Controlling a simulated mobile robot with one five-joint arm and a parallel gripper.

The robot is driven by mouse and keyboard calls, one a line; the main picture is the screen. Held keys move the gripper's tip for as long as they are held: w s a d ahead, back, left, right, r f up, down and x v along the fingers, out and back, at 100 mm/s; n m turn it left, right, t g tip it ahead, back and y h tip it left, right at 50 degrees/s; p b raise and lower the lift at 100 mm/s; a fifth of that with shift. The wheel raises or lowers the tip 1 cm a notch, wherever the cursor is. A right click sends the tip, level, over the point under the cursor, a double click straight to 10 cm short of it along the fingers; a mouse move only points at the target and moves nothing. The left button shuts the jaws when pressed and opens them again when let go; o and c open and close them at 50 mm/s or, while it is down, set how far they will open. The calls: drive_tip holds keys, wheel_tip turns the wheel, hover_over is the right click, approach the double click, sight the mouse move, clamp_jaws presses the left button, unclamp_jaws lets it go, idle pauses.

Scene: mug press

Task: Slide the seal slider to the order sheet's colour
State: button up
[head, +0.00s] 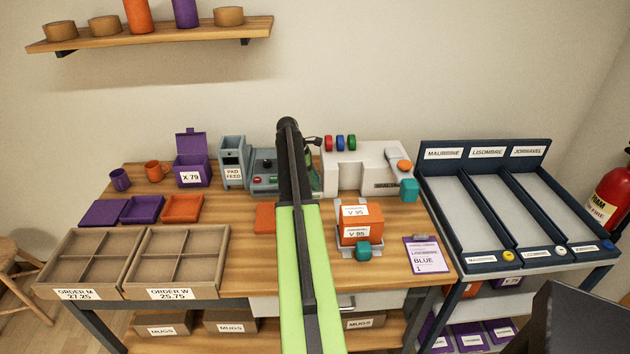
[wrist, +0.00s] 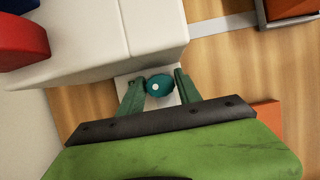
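The order sheet (head: 423,257) is a purple-framed card on the table's right front, reading BLUE and 1. The white press machine (head: 370,175) stands at the back, with red, green and blue pieces (head: 340,143) on top. In the wrist view, a round teal knob (wrist: 160,84) sits on a pale strip beside the white machine (wrist: 85,45); it looks like the seal slider. My gripper (wrist: 158,80) is open, its dark green fingers on either side of the knob with small gaps. In the head view my arm hides the knob and most of my gripper (head: 316,178).
An orange box (head: 361,231) labelled V 95 sits in a holder right of my arm, with a teal block (head: 362,251) in front. An orange piece (head: 265,217) lies left of my arm. A teal block (head: 409,190) is at the machine's right end.

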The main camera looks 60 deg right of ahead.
clamp_jaws()
drive_tip(key=shift+d, duration=0.1)
idle(1.0)
